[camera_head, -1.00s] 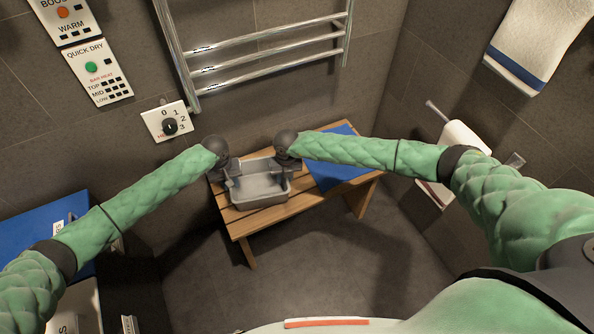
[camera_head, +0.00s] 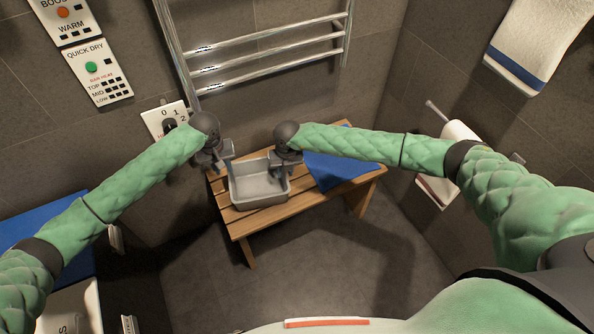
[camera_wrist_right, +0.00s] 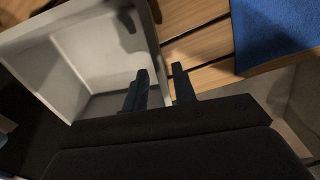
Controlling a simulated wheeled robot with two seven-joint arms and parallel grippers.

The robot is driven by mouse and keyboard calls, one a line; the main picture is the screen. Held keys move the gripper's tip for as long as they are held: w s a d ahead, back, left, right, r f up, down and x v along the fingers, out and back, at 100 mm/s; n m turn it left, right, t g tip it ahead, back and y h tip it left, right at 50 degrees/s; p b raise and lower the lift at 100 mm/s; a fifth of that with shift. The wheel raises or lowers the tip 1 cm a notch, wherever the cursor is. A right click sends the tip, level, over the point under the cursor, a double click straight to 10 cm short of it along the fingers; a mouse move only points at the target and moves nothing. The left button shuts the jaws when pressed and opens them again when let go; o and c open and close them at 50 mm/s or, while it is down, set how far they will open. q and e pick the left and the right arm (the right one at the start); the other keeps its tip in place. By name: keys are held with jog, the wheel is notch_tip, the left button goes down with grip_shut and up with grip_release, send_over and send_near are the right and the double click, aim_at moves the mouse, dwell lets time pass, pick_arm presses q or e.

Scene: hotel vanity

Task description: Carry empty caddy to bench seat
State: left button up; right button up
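The grey caddy (camera_head: 258,187), an empty open-topped box, sits on the slatted wooden bench (camera_head: 290,208). My left gripper (camera_head: 224,162) is above and beside the caddy's left back corner, apart from it and empty; its fingers look spread. My right gripper (camera_head: 287,172) is at the caddy's right wall. In the right wrist view, the right gripper's fingers (camera_wrist_right: 160,82) straddle the caddy's (camera_wrist_right: 90,50) wall, one inside and one outside, with small gaps showing.
A blue towel (camera_head: 340,172) lies on the bench right of the caddy. A chrome towel rail (camera_head: 265,62) and a dial plate (camera_head: 160,122) are on the wall behind. A paper roll (camera_head: 460,135) is on the right wall. The floor (camera_head: 320,265) in front is clear.

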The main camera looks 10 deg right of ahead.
notch_tip(320, 180, up, 8)
jog(key=shift+d, duration=0.3)
jog(key=shift+s+d, duration=0.1)
dwell(0.5)
